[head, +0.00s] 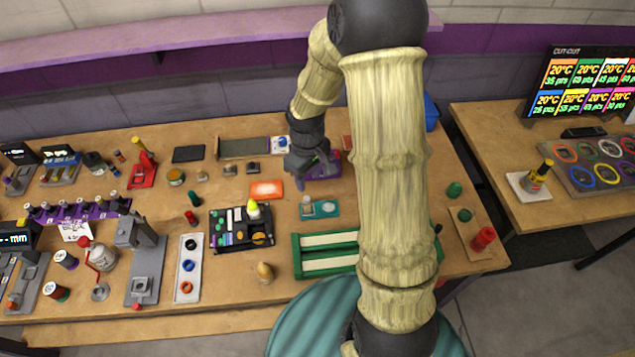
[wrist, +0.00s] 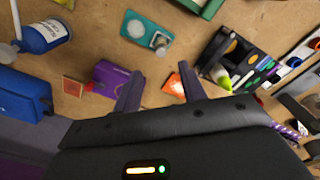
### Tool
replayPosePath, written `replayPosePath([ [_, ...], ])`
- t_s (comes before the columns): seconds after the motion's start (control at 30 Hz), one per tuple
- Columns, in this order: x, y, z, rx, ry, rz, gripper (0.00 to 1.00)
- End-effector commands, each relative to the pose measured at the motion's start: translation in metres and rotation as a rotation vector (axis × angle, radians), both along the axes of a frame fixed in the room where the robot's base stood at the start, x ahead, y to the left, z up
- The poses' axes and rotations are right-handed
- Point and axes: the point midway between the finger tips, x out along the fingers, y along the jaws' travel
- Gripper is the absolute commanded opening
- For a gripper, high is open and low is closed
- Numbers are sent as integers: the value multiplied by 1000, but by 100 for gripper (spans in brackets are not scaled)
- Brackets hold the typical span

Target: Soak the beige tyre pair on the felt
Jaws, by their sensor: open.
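My gripper (head: 312,166) hangs over the back middle of the bench in the head view. In the wrist view its two fingers (wrist: 160,90) are apart with nothing between them. I cannot pick out a beige tyre pair for certain. A teal plate (head: 325,208) bears a small pale piece; in the wrist view the plate (wrist: 140,42) lies beyond the fingers. A green frame (head: 297,262) holds pale strips (head: 328,240); I cannot tell whether these are the felt. A purple box (wrist: 108,76) is beside the left finger. My arm hides part of the bench.
An orange pad (head: 267,190) and a black tray of small parts (head: 228,242) lie left of the teal plate. A blue bottle (wrist: 45,35) and blue pouch (wrist: 24,93) show in the wrist view. A red cylinder (head: 483,238) stands at right. Bare wood separates these.

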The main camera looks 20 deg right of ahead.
Motion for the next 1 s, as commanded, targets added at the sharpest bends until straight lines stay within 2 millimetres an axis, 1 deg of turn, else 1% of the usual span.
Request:
replayPosePath([
  [0.03,-8,1,12,-4,-17,-30,42],
  [0.1,-21,1,28,-6,-42,-92,42],
  [0.17,-35,1,42,-4,-68,-152,42],
  [0.3,-69,0,70,14,-128,-302,42],
  [0.4,-93,0,85,37,-168,-406,42],
  [0.5,-111,0,93,60,-194,-484,42],
  [0.63,-120,-1,97,74,-206,-527,42],
  [1.0,-120,-1,97,75,-206,-528,42],
])
